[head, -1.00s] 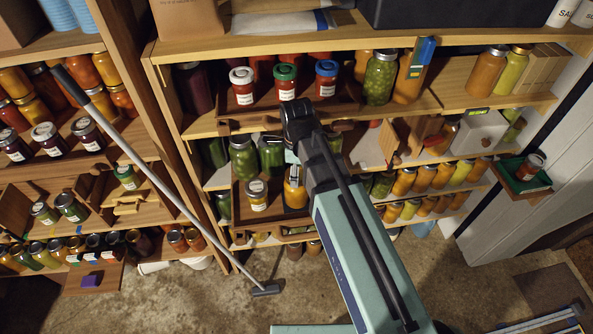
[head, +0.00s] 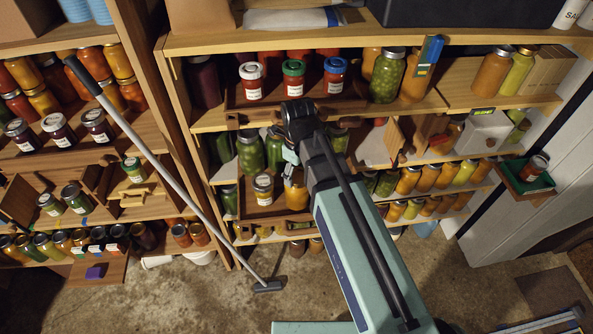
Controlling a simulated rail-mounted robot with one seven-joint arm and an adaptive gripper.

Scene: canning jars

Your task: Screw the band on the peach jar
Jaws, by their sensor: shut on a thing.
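The peach jar (head: 295,194), filled with orange fruit, stands on the wooden tray (head: 268,211) on the middle shelf. My gripper (head: 292,174) points down over the jar's top, in front of the shelf. Its jaws are shut at the height of the jar's mouth. The band is hidden by the jaws and wrist, so I cannot see how it sits on the rim. A labelled jar with a pale lid (head: 263,189) stands just left of the peach jar.
Green jars (head: 249,152) stand close behind the gripper. A long grey pole (head: 165,165) leans across the left. The floor (head: 215,300) in front is mostly clear.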

